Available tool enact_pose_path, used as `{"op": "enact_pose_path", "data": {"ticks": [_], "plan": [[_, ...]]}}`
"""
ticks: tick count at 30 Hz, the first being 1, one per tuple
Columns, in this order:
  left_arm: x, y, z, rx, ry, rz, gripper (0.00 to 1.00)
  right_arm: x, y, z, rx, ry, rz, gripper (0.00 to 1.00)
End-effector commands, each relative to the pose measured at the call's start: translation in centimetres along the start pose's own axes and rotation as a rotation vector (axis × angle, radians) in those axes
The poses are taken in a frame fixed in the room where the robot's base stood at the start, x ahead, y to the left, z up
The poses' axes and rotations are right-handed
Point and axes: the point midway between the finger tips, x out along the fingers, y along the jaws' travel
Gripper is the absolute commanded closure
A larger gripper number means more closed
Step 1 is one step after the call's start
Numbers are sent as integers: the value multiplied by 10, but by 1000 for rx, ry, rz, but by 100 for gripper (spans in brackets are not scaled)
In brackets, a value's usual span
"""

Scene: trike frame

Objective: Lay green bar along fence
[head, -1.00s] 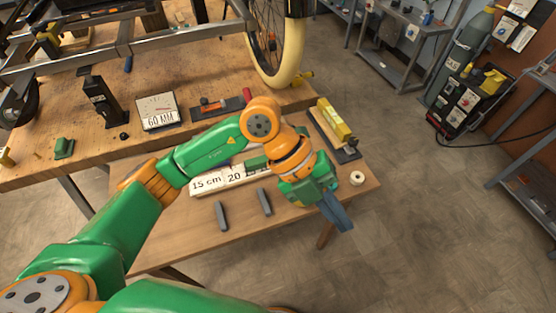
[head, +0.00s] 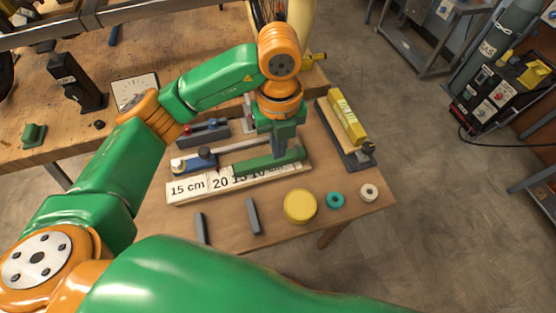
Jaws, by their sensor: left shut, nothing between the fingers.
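The green bar (head: 252,168) lies lengthwise on the long pale strip with cm markings (head: 190,189), at its right half. It covers part of the printed numbers. Which edge is the fence is hard to tell; the raised edge behind the bar is partly hidden by my gripper. My left gripper (head: 283,153) points down over the right part of the bar. Its fingers are shut with nothing held. Whether the fingertips touch the bar cannot be seen. My right gripper is out of view.
A yellow disc (head: 300,206), a teal ring (head: 336,199), a pale ring (head: 369,192) and two dark grey pieces (head: 253,216) lie in front. A yellow block (head: 346,116) sits on a dark base at right.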

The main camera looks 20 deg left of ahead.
Motion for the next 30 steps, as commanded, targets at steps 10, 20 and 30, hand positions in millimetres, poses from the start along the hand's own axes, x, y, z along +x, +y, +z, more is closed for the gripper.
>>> {"op": "enact_pose_path", "data": {"ticks": [10, 20, 30], "plan": [[48, 0, -1, 1, 2, 0, 100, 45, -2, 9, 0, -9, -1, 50], [105, 0, -1, -1, 5, 3, 100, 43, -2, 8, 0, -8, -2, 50], [141, 0, 26, -2, 1, 0, 100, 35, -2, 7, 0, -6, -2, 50]]}}
